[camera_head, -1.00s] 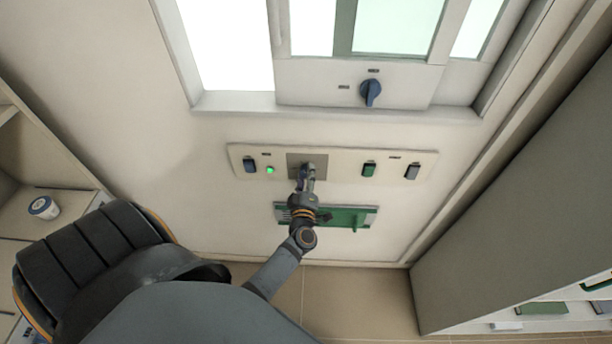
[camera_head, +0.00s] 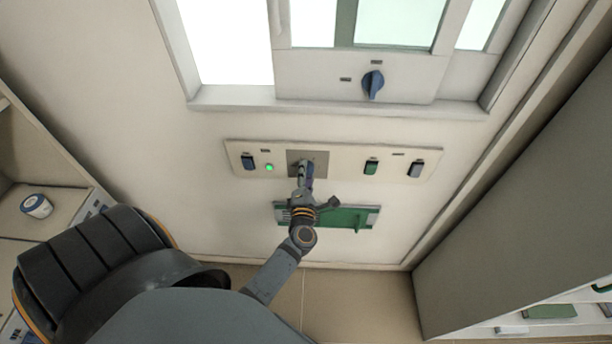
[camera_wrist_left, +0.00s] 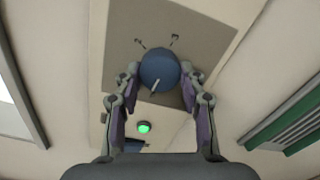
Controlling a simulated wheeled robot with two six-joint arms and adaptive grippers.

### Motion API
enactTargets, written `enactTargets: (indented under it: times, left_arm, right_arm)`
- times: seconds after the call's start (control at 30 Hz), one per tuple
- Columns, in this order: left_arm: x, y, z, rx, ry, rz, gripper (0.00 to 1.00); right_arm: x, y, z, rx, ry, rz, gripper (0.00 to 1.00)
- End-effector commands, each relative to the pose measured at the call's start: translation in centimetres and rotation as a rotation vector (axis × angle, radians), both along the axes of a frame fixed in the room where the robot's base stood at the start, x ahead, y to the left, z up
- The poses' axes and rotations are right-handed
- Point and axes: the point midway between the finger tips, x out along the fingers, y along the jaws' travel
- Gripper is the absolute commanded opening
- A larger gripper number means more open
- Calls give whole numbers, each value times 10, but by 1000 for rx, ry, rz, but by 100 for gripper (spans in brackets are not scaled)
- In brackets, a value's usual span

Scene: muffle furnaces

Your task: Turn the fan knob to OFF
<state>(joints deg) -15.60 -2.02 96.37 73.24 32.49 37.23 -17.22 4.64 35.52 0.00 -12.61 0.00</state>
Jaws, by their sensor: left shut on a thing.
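The fan knob is a round blue knob (camera_wrist_left: 160,68) with a white pointer line, set on a grey plate (camera_wrist_left: 205,35). In the left wrist view its line points down and slightly left, and small dark markings lie above it, too small to read. My left gripper (camera_wrist_left: 160,77) has its two fingers on either side of the knob, closed on it. In the head view the left gripper (camera_head: 305,170) reaches the grey plate (camera_head: 294,156) on the wall panel and hides the knob. My right gripper is not in view.
Another blue knob (camera_head: 372,84) is on the panel above. A green vent-like fixture (camera_head: 350,217) is below. A shelf with a tub (camera_head: 36,206) stands left.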

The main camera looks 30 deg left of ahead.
Motion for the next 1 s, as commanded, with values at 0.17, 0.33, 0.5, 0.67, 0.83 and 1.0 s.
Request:
enactTargets:
  times: [0.17, 0.33, 0.5, 0.67, 0.83, 1.0]
  left_arm:
    - [0, 0, -2, -99, -61, 0, 9]
    - [0, 0, -2, -165, -101, 0, 9]
    - [0, 0, -1, -203, -124, 0, 9]
    - [0, 0, -1, -219, -133, 0, 9]
    - [0, 0, -1, -222, -135, 0, 9]
    - [0, 0, -1, -222, -135, 0, 9]
  right_arm:
    - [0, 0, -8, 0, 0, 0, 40]
    - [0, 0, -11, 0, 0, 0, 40]
    - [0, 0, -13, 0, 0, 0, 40]
    - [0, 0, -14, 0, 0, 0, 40]
    - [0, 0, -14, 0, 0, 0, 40]
    - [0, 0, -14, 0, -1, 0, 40]
